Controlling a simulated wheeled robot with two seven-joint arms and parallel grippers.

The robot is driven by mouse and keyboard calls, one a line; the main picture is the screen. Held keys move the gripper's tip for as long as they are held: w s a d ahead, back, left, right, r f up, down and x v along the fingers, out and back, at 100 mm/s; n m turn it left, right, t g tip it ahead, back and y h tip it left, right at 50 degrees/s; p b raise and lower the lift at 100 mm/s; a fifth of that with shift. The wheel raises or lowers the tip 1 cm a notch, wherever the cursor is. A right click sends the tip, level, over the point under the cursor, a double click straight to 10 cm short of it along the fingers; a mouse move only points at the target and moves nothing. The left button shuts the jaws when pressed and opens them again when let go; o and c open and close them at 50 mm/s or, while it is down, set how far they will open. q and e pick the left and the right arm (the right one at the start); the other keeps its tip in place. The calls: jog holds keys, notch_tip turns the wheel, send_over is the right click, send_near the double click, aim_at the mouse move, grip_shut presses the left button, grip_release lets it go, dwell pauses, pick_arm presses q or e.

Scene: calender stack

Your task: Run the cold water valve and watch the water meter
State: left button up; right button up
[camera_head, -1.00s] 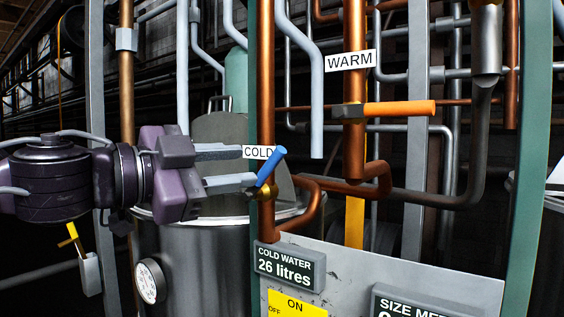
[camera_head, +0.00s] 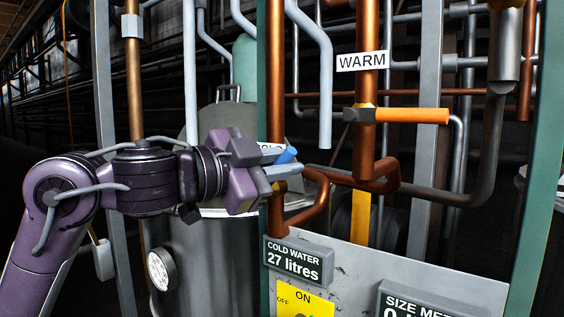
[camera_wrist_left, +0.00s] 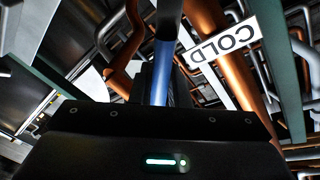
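The cold water valve has a blue lever (camera_head: 288,155) on a copper pipe (camera_head: 275,70). My left gripper (camera_head: 284,163) is at this lever, one finger above and one below it, and looks closed on it. In the left wrist view the blue lever (camera_wrist_left: 160,78) runs up from between the fingers. A COLD label (camera_wrist_left: 221,41) is beside it; in the head view my gripper mostly covers it. The water meter, a dark COLD WATER display (camera_head: 297,261), reads 27 litres. My right gripper is not in view.
An orange-handled valve (camera_head: 405,115) under a WARM label (camera_head: 361,61) is to the right. A grey panel (camera_head: 350,270) carries a yellow ON/OFF plate (camera_head: 304,300) and a size meter display (camera_head: 425,301). A metal tank (camera_head: 210,260) and green posts flank the pipes.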

pick_arm(q)
grip_shut()
jog(key=shift+f, duration=0.1)
notch_tip(320, 180, down, 6)
jog(key=s+d+m+y+b, duration=0.1)
jog(key=d+m+y, duration=0.1)
jog(key=m, duration=0.6)
jog(key=shift+s+y+b, duration=0.25)
jog(key=shift+y+b, duration=0.05)
jog(key=shift+b, duration=0.05)
dwell(0.3)
jog(key=shift+o, duration=1.6)
grip_release()
jog(key=shift+o, duration=0.8)
